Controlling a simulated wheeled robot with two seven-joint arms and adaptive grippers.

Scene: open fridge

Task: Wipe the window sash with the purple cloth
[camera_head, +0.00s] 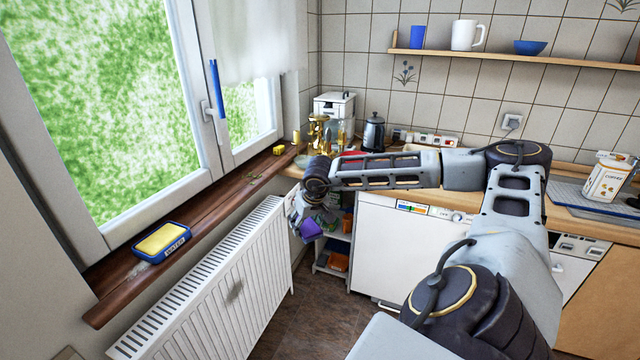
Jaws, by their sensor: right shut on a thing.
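The purple cloth (312,229) hangs at the end of my right arm, low beside the far end of the radiator. My right gripper (303,213) is shut on it and points downward; its fingers are small and partly hard to make out. My left gripper is out of view.
A blue tray with a yellow sponge (163,241) and a small yellow block (279,150) are on the sill. A white radiator (215,285) stands below. A kettle (374,133) and brass items (318,130) stand in the corner. A shelf (520,59) holds cups.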

